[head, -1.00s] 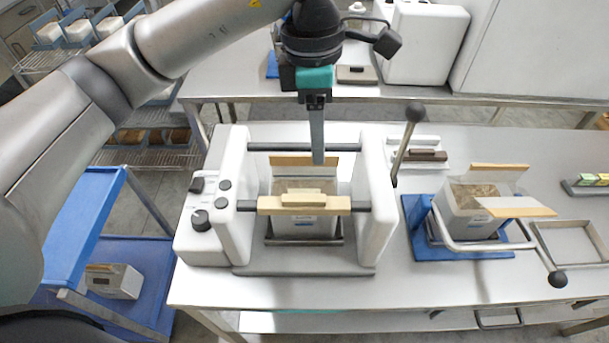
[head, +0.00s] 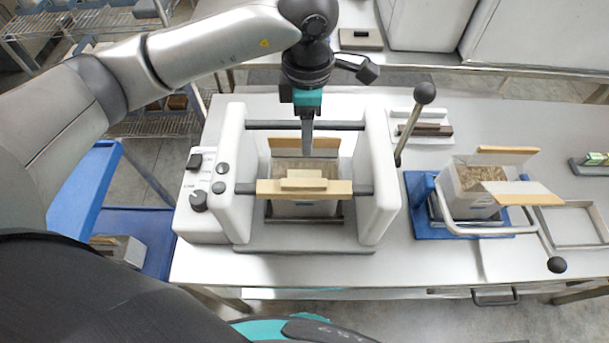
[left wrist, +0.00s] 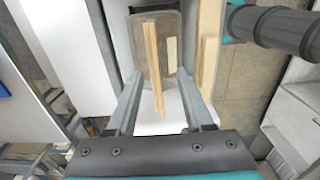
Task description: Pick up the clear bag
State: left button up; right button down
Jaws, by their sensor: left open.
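A clear bag (head: 300,208) with brown substrate stands in the white sealing machine (head: 232,170), behind its tan front bar (head: 310,187). Its open top has a tan strip (head: 290,144) at the back. My left gripper (head: 307,150) points down from behind and above, over the bag's open top. In the left wrist view the bag (left wrist: 150,28) shows beyond the two spread fingers (left wrist: 160,98). A tan strip lies between the fingers in that picture; I cannot tell whether they touch it. My right gripper is not in view.
A second substrate bag (head: 470,205) stands in a blue holder (head: 420,205) on the right, with a metal lever and black knob (head: 557,265). Another knobbed lever (head: 424,93) rises beside the machine. An empty metal tray (head: 570,228) lies far right.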

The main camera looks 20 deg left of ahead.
aim_at(305, 159)
pick_arm(q)
jog(key=f, duration=0.1)
jog(key=f+p, duration=0.1)
jog(key=f, duration=0.3)
jog(key=shift+w+a+f, duration=0.1)
jog(key=shift+w+a, duration=0.1)
jog(key=shift+a, duration=0.1)
grip_shut()
dwell(1.1)
jog(key=shift+w+r, duration=0.15)
jog(key=shift+r, duration=0.05)
